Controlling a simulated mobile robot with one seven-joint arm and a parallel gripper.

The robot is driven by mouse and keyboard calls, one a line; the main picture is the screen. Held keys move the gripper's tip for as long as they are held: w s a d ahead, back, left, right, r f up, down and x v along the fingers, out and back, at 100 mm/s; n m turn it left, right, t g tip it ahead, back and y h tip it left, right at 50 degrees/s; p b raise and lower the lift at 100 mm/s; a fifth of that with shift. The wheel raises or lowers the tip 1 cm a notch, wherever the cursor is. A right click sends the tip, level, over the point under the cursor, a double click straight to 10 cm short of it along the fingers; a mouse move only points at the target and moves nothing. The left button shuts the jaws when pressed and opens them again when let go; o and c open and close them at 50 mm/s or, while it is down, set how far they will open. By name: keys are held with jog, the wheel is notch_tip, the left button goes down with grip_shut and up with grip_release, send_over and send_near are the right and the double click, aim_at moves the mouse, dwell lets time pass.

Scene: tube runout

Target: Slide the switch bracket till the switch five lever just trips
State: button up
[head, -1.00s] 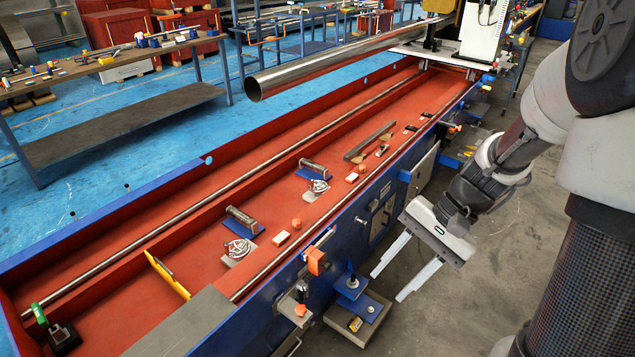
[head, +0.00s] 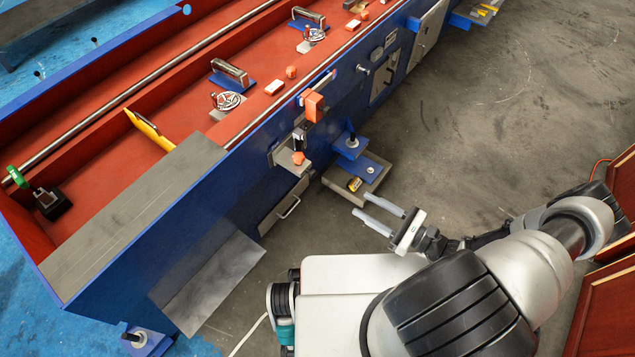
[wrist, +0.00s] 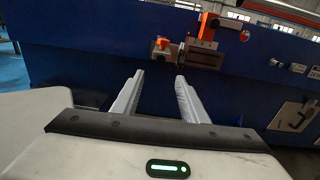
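The switch bracket (head: 291,152) is a small grey plate with an orange knob (head: 298,158) and a black block, probably the switch (head: 299,139), on the blue side of the bed. An orange block (head: 312,105) sits just beyond it along a short grey rail. In the wrist view the bracket's orange knob (wrist: 160,43) and the orange block (wrist: 208,27) are ahead of and above my fingers. The lever is too small to make out. My gripper (head: 361,204) is open and empty, its fingers apart and clear of the bracket; it also shows in the wrist view (wrist: 158,77).
The long blue and red bed (head: 215,180) fills the left. A blue foot on a grey floor plate (head: 357,172) juts out near my fingertips. A grey sloping plate (head: 208,282) sticks out at the lower left. Red cabinets (head: 605,270) stand at the right.

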jog(key=b, duration=0.2)
send_near(314, 175)
jog(key=x, duration=0.8)
jog(key=shift+w+a+f, duration=0.2)
jog(key=shift+w+a, duration=0.05)
grip_shut()
